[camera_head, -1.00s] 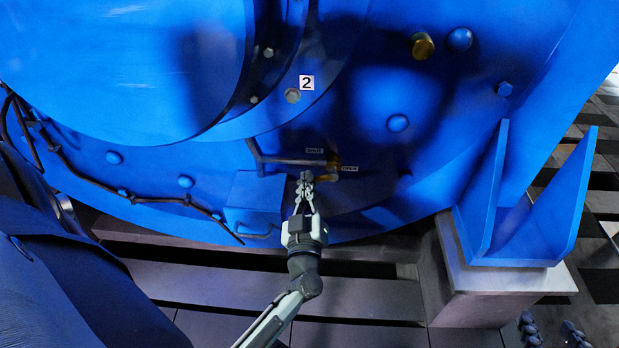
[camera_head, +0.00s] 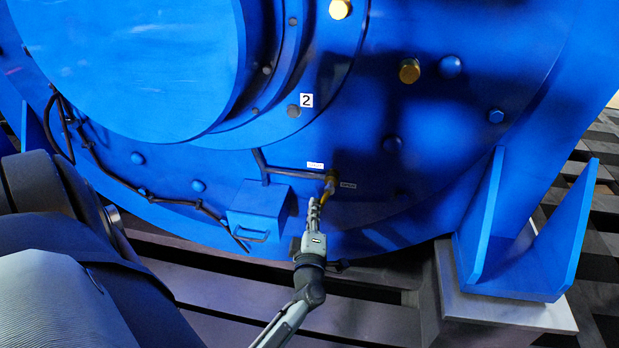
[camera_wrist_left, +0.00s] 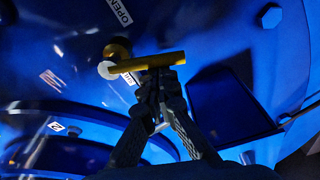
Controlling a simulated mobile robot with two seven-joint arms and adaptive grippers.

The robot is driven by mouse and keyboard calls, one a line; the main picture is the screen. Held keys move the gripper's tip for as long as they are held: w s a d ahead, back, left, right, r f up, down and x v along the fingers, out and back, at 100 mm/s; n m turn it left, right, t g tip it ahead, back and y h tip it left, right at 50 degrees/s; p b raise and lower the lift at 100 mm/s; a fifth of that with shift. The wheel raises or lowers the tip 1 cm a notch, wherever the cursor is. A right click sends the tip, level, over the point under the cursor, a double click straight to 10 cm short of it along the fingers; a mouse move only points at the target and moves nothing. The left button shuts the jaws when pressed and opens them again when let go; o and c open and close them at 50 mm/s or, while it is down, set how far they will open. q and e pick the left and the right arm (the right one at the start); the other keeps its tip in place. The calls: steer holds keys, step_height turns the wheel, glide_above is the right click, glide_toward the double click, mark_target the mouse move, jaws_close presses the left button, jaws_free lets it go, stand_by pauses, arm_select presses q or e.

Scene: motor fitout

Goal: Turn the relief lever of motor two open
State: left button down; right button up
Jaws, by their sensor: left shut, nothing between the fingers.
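The motor two housing (camera_head: 250,150) is blue and carries a white "2" tag (camera_head: 306,100). Low on it sits a brass relief valve (camera_head: 332,179) with a yellow lever (camera_head: 324,197) pointing down and slightly left. The "OPEN" label (camera_head: 348,185) is right of the valve, and another small label (camera_head: 315,165) is above left. My left gripper (camera_head: 314,204) is shut and empty just below the lever. In the left wrist view, its tips (camera_wrist_left: 160,82) overlap the side of the lever (camera_wrist_left: 150,62) near its free end; contact cannot be told. My right gripper is not in view.
A dark pipe (camera_head: 290,166) runs left from the valve. A blue box (camera_head: 258,207) stands left of my left gripper. A blue bracket (camera_head: 520,240) on a grey block (camera_head: 500,308) stands right. Dark slats lie below the motor.

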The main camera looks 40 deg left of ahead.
arm_select(q)
steer(key=shift+w+d+f+n, duration=0.25)
steer(key=shift+d+n, duration=0.1)
steer(key=shift+n, duration=0.15)
steer(key=shift+w+d+f+n, duration=0.2)
steer(key=shift+d+n, duration=0.1)
steer(key=shift+n, duration=0.2)
